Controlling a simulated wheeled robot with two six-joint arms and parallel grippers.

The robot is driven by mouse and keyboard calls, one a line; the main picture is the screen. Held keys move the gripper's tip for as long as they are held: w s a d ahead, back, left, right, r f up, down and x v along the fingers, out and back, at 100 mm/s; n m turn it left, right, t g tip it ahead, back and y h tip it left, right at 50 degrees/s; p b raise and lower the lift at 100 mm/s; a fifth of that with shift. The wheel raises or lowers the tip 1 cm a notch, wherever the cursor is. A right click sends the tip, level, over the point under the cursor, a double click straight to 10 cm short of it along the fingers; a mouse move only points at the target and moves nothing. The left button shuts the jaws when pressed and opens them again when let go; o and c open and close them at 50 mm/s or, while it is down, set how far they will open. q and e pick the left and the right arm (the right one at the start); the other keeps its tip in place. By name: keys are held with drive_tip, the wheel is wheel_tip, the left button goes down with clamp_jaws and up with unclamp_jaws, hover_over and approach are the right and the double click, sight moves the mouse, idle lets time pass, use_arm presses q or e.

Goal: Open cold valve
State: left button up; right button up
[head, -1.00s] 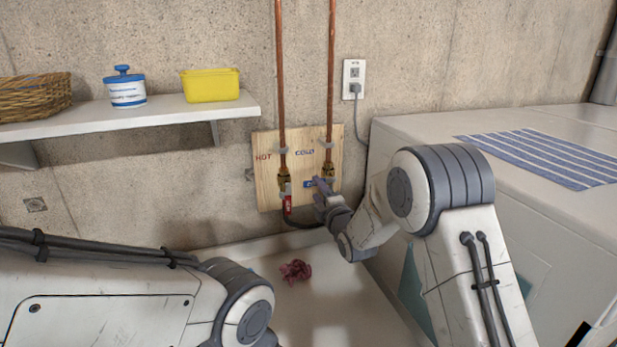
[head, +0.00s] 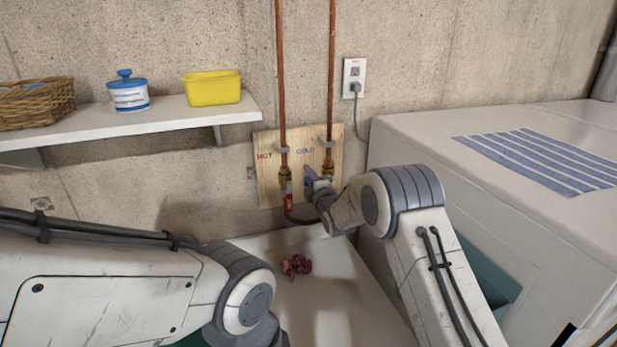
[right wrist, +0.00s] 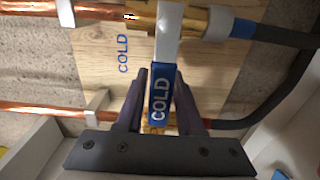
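The cold valve shows in the right wrist view as a brass body (right wrist: 195,20) on a copper pipe, with a blue lever handle marked COLD (right wrist: 160,100). The handle lies crosswise to its pipe. My right gripper (right wrist: 162,78) straddles the handle, one dark finger on each side, and narrow gaps seem to show between fingers and handle. In the head view my right gripper (head: 312,181) is at the plywood board (head: 268,182) and hides most of the handle. The cold pipe (head: 331,80) runs up the wall. My left gripper is out of view.
A white basin (head: 345,290) with a crumpled reddish cloth (head: 296,266) is below. A white appliance (head: 430,135) stands to the right. A shelf (head: 180,108) is on the left.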

clamp_jaws()
idle(1.2)
